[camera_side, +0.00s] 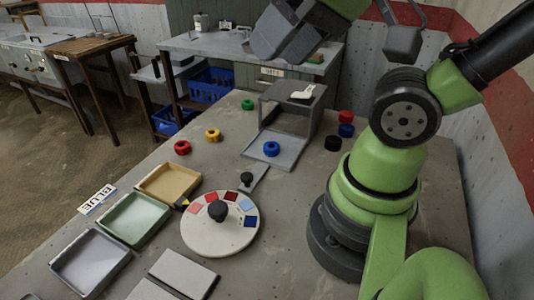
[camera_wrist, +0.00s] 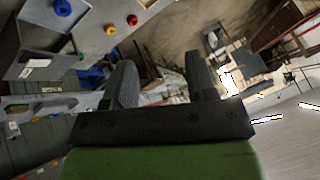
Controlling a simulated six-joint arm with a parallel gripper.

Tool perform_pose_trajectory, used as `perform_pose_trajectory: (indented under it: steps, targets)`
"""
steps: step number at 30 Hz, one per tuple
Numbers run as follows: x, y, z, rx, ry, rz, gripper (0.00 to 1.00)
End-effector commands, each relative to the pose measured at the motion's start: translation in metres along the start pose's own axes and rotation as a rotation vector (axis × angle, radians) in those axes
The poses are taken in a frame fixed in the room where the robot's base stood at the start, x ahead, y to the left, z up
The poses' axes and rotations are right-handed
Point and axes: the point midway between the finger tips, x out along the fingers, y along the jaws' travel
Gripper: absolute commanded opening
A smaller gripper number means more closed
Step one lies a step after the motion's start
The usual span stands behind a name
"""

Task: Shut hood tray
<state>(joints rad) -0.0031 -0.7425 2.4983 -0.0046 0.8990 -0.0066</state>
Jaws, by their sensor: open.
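The hood (camera_side: 291,106) is a grey box on the bench, with a white item on its top. Its flat grey tray (camera_side: 287,158) sticks out at the front, with a blue ring (camera_side: 271,148) on it. A narrow tongue with a black knob (camera_side: 247,178) extends from the tray's front. In the wrist view the hood (camera_wrist: 38,68) is at the far left, and the blue ring (camera_wrist: 62,7) is at the top left. My gripper (camera_wrist: 162,85) is open with nothing between its fingers, high above the bench and away from the tray. The side view shows it only partly.
A round white dial (camera_side: 200,235) with coloured patches stands near the knob. Three shallow bins (camera_side: 91,263) line the left. Loose red (camera_side: 182,147), yellow (camera_side: 212,135) and green (camera_side: 248,104) rings lie left of the hood; red, blue and black pieces (camera_side: 333,143) lie right.

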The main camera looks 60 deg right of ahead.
Motion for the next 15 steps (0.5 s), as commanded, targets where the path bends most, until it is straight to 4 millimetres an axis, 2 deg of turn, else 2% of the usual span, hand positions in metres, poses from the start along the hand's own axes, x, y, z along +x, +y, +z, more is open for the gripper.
perform_pose_trajectory:
  steps: [1, 4, 6, 11, 15]
  targets:
    - [0.003, 0.0, -0.001, -0.027, -0.016, 0.008, 0.4]
    - [0.015, 0.001, -0.004, -0.157, -0.079, 0.047, 0.17]
    - [0.029, 0.002, -0.006, -0.313, -0.15, 0.084, 0.01]
    - [0.073, 0.002, -0.007, -0.784, -0.355, 0.146, 0.0]
    - [0.115, 0.0, 0.001, -1.223, -0.543, 0.147, 0.0]
